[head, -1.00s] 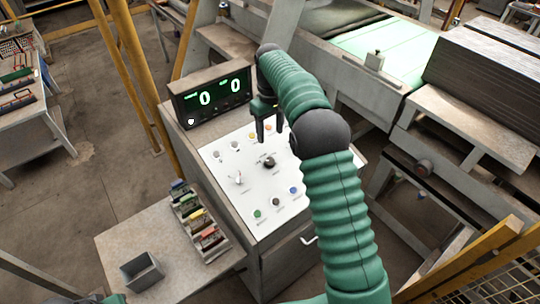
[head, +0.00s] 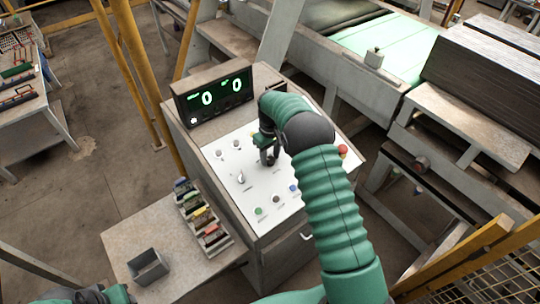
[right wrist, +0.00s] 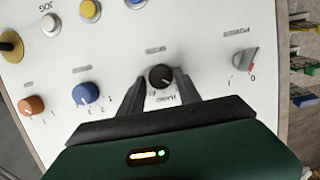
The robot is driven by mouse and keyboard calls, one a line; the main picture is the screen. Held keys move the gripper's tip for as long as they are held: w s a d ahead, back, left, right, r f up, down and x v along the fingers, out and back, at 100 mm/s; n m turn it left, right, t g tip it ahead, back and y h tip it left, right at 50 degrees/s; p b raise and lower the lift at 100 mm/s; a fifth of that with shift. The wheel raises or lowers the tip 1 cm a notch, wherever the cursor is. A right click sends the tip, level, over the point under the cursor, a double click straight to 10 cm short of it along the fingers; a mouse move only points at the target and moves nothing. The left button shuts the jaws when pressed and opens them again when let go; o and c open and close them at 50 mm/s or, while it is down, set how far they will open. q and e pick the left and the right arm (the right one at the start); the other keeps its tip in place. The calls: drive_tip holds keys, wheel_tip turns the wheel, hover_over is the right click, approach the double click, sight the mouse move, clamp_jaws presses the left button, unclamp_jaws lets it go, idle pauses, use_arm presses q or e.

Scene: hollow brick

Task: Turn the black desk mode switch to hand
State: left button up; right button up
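The black desk mode switch (right wrist: 160,76) is a round dark knob with a pale pointer mark on the white panel, with lettering including HAND beside it. In the right wrist view my right gripper (right wrist: 159,82) has one finger on each side of the knob, with a narrow gap showing on both sides. It is open, and contact with the knob does not show. In the head view my right gripper (head: 268,158) is low over the panel and hides the switch. Part of my left arm shows at the bottom left, but its gripper does not.
The white panel (head: 222,165) also carries a power switch (right wrist: 245,60), a blue knob (right wrist: 86,93), an orange knob (right wrist: 32,106) and several buttons. A red button (head: 343,150) is at its right. A display (head: 215,97) stands behind; a side shelf (head: 125,240) holds a grey bin (head: 148,267).

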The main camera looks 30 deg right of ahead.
clamp_jaws()
drive_tip(key=m+b, duration=0.1)
drive_tip(key=m+y, duration=0.1)
drive_tip(key=m, duration=0.1)
drive_tip(key=shift+d+m+b, duration=0.2)
drive_tip(key=shift+m+b, duration=0.1)
drive_tip(key=shift+b, duration=0.1)
drive_tip(key=m+y+b, duration=0.1)
drive_tip(key=m, duration=0.4)
drive_tip(key=shift+s+d+m+t, duration=0.1)
drive_tip(key=shift+d+m+t, duration=0.05)
drive_tip(key=shift+m+t, duration=0.25)
idle(0.4)
drive_tip(key=shift+o, duration=2)
unclamp_jaws()
drive_tip(key=shift+r, duration=0.1)
